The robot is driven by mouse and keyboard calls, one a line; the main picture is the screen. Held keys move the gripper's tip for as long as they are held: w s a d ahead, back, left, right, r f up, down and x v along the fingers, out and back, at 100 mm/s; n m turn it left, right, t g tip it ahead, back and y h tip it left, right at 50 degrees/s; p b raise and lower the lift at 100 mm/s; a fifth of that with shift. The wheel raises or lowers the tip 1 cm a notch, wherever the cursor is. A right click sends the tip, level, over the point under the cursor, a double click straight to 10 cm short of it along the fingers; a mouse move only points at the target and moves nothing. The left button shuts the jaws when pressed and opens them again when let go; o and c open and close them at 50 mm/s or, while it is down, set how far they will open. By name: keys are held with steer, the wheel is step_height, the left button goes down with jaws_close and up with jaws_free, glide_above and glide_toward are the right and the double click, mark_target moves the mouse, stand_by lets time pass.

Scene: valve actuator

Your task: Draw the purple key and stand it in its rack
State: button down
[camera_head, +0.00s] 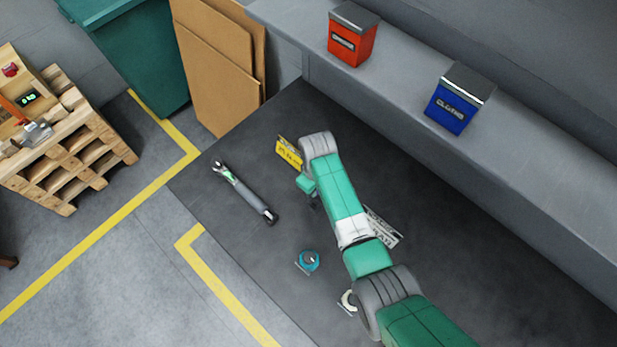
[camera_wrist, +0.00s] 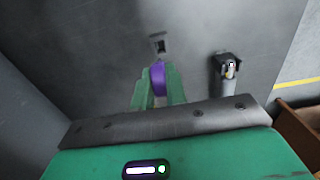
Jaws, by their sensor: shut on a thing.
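In the wrist view my gripper (camera_wrist: 157,88) has its green fingers closed on the purple key (camera_wrist: 157,79), whose rounded purple part shows between the fingertips. Just beyond the key is a small grey square fitting with a dark opening (camera_wrist: 158,44); I cannot tell whether the key touches it. In the head view my gripper (camera_head: 309,196) is mostly hidden under the arm, and the purple key is not visible. I cannot make out its rack for certain in either view.
A grey cylindrical device (camera_wrist: 227,72) is right of my gripper; one lies on the dark floor (camera_head: 243,192). A yellow sign (camera_head: 289,153), white sign (camera_head: 386,227), teal round part (camera_head: 309,260) and cream part (camera_head: 348,300) are near my arm. Red (camera_head: 352,40) and blue (camera_head: 452,106) boxes sit on the ledge.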

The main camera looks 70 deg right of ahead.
steer(key=shift+r, duration=0.1)
step_height(320, 180, down, 6)
steer(key=b, duration=0.4)
stand_by(2.1)
steer(key=shift+f, duration=0.5)
steer(key=shift+f+b, duration=1.15)
steer(key=c, duration=1.3)
jaws_free()
steer(key=shift+c, duration=0.2)
step_height(320, 180, up, 8)
steer(key=shift+f+p, duration=0.1)
steer(key=shift+p, duration=0.4)
